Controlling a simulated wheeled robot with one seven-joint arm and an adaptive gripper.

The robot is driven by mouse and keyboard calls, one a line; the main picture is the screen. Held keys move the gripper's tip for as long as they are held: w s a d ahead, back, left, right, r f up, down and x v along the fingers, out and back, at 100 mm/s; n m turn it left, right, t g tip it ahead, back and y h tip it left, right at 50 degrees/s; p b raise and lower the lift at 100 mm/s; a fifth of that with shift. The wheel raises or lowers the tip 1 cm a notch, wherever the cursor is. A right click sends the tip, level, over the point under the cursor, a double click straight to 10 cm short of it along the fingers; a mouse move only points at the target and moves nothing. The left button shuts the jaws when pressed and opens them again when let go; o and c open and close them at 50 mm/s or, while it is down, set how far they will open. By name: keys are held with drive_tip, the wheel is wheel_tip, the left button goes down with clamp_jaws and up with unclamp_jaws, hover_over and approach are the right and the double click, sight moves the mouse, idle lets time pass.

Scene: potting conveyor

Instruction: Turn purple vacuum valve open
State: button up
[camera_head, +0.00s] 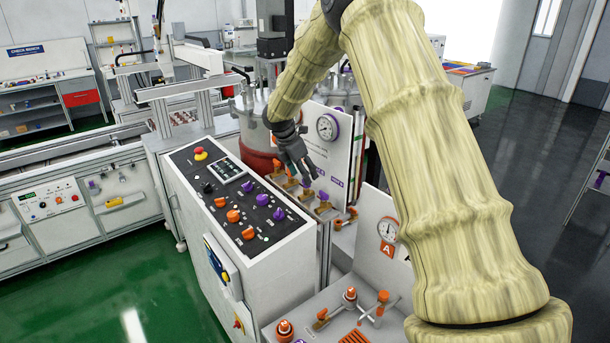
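My gripper (302,174) points down at a row of small valves on brass-coloured bodies, in front of the white gauge panel (340,160). Its dark fingers look spread apart, with no object clearly between them. A purple valve handle (307,183) is just below the fingertips. A second purple handle (323,196) is to its right and nearer the camera. Orange handles (277,164) are at the left end of the row, partly behind the fingers. I cannot tell whether the fingers touch a handle, and the labels are too small to read.
A control console (205,215) with purple and orange knobs stands left of the valves. A metal tank (252,130) stands behind them. A second station with a gauge (388,231) and orange-capped fittings is in front. Green floor (145,285) at lower left is clear.

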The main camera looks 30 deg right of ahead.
drive_tip(key=shift+p+x, duration=0.5)
drive_tip(key=shift+x, duration=0.7)
drive_tip(key=shift+d+f, duration=0.1)
drive_tip(key=shift+f, duration=0.45)
drive_tip(key=c, duration=1)
